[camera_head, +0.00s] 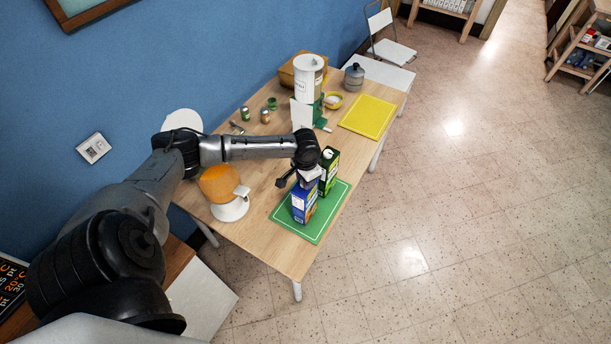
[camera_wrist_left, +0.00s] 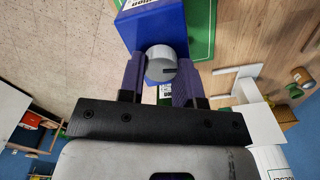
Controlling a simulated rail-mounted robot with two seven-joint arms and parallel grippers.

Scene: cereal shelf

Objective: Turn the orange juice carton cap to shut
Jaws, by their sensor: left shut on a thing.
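A blue carton (camera_head: 303,203) stands upright on a green mat (camera_head: 330,208) on the wooden table. Its lettering is too small to read as orange juice. In the left wrist view, its blue top (camera_wrist_left: 152,27) shows beyond a round pale grey cap (camera_wrist_left: 161,63). My left gripper (camera_wrist_left: 160,70) has a purple finger on each side of the cap and is shut on it. In the head view, my left gripper (camera_head: 309,176) is right over the blue carton and hides its top. My right gripper is in neither view.
A dark green carton (camera_head: 328,170) with a pale cap stands close behind the blue one. An orange-topped white dispenser (camera_head: 220,186) is to the left. A yellow mat (camera_head: 368,116), a white canister (camera_head: 308,80) and small jars are farther back. The table's front edge is clear.

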